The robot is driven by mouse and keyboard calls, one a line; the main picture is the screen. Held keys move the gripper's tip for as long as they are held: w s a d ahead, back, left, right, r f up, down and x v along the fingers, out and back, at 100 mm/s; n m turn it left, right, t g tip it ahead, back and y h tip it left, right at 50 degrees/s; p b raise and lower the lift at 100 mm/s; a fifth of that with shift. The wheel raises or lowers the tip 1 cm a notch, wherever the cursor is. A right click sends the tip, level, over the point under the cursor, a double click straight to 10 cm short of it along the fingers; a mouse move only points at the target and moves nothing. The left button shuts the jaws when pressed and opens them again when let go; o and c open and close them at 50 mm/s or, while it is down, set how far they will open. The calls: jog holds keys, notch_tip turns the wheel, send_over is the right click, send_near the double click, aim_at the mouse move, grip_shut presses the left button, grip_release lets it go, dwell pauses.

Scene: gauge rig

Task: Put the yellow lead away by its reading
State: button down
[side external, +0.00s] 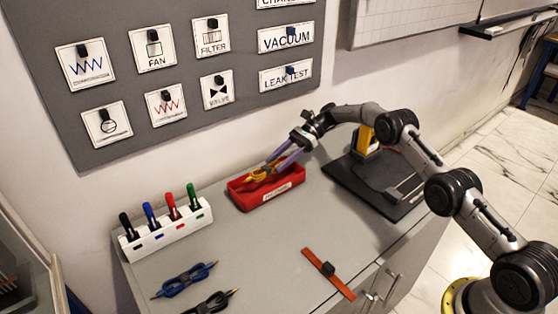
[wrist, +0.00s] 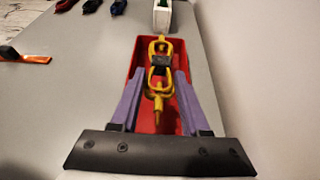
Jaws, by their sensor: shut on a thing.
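The yellow lead (side external: 257,174) is a coiled yellow cable with a black band around its middle. It also shows in the wrist view (wrist: 160,85), lying lengthwise over the red tray. My gripper (side external: 270,163) has purple fingers and reaches down at the red tray (side external: 262,200) from the right. In the wrist view my gripper (wrist: 161,80) has its fingertips on either side of the lead near the black band, shut on it. The lead is in or just above the tray; I cannot tell whether it touches the tray floor. The tray's white label (side external: 277,193) is too small to read.
A blue lead (side external: 184,280) and a black lead (side external: 213,302) lie at the front left. A white marker rack (side external: 168,236) stands left of the tray. An orange strip with a black block (side external: 328,272) lies front right. A black stand with a yellow part (side external: 375,180) is at right.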

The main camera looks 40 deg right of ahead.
grip_release()
dwell(0.4)
jog(key=shift+r, duration=0.1)
dwell(0.4)
jog(key=shift+r, duration=3.95)
